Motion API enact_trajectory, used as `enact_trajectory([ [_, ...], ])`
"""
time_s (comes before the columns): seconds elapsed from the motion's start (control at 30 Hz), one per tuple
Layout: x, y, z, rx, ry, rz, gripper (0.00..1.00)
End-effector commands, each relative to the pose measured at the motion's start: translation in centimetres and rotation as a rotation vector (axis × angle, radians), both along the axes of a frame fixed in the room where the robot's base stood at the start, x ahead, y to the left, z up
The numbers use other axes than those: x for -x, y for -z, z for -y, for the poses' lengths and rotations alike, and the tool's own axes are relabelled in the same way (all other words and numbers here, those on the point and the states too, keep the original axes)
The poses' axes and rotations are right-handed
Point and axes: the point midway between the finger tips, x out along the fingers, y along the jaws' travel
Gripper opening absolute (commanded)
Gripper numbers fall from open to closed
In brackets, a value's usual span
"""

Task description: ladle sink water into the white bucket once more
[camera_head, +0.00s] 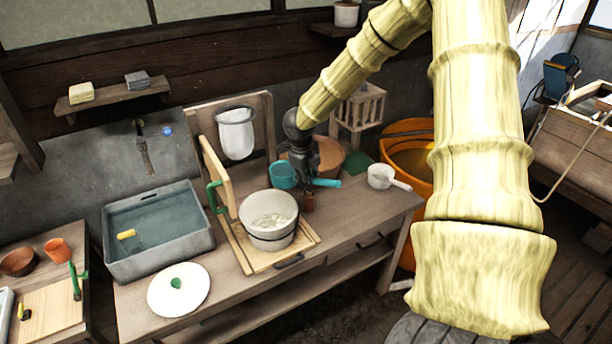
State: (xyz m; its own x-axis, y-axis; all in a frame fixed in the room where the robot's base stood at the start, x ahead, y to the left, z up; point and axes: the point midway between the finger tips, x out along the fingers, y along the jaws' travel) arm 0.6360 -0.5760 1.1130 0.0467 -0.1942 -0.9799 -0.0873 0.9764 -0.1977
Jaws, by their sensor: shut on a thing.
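The white bucket (270,238) stands upright on a wooden board on the bench, with some pale, clear-looking liquid in it. The grey sink (203,240) to its left holds water, with a small yellow thing (127,234) in it. My gripper (309,188) is shut on the handle of a teal ladle (283,176), just behind and to the right of the bucket. The ladle's cup points left and its handle end sticks out right. The ladle is apart from the sink; whether it holds water cannot be told. The fingertips are small and partly unclear.
A hinged wooden panel with a green handle (213,197) stands between sink and bucket. A white pan (381,177) lies at the bench's right end. A white lid (179,303) lies in front of the sink. A brown tub (331,158) stands behind my gripper.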

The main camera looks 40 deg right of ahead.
Motion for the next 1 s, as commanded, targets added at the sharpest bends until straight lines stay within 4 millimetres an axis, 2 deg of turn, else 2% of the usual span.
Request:
enact_trajectory([
  [0.43,-0.2,3.3,-0.1,0.000,-0.004,0.000,0.00],
  [1.0,-0.2,2.6,-0.7,0.182,-0.005,-0.002,0.00],
])
